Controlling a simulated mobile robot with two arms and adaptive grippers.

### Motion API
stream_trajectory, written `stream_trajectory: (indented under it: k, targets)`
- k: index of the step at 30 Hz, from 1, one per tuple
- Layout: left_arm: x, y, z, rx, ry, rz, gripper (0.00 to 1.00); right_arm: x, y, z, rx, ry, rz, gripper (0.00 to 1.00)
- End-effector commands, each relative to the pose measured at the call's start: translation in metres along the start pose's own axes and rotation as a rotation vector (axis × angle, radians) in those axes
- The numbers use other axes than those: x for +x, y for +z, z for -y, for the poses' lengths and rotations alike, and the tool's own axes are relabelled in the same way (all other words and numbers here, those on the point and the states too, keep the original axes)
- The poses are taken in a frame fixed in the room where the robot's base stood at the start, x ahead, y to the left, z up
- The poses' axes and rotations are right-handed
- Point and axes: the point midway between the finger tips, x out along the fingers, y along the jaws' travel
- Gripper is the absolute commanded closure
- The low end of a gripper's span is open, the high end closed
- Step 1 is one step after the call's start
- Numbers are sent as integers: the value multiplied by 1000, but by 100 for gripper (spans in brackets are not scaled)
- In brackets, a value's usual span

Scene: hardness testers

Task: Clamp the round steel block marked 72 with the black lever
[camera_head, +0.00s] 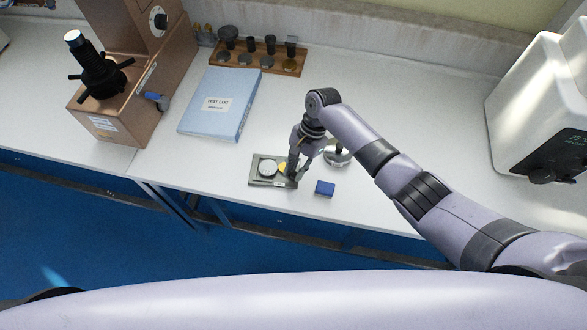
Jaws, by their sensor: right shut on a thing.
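A round silver block (268,168) lies on the left of a small grey tray (257,182) at the bench's front. A yellowish round block (284,168) is beside it, partly covered by my right gripper. No marking 72 is legible. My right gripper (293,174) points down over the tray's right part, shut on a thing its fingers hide. A round silver piece with a black part on top (337,155) stands right of the tray, partly behind my arm; I cannot tell whether the black part is the lever. My left gripper is not in view.
A copper-brown tester (115,115) with a black spoked wheel stands left. A blue test log (218,115), a wooden rack of several black-topped pieces (250,62) and a blue block (324,188) lie on the bench. A white machine (525,90) stands right.

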Motion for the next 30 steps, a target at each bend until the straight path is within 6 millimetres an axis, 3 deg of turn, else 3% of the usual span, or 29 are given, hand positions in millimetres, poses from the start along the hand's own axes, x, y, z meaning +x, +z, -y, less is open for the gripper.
stream_trajectory:
  k: [18,30]
  targets:
    - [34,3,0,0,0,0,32,-6,-20,12,-535,221,-2,100]
    - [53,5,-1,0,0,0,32,-9,-26,20,-772,318,-2,100]
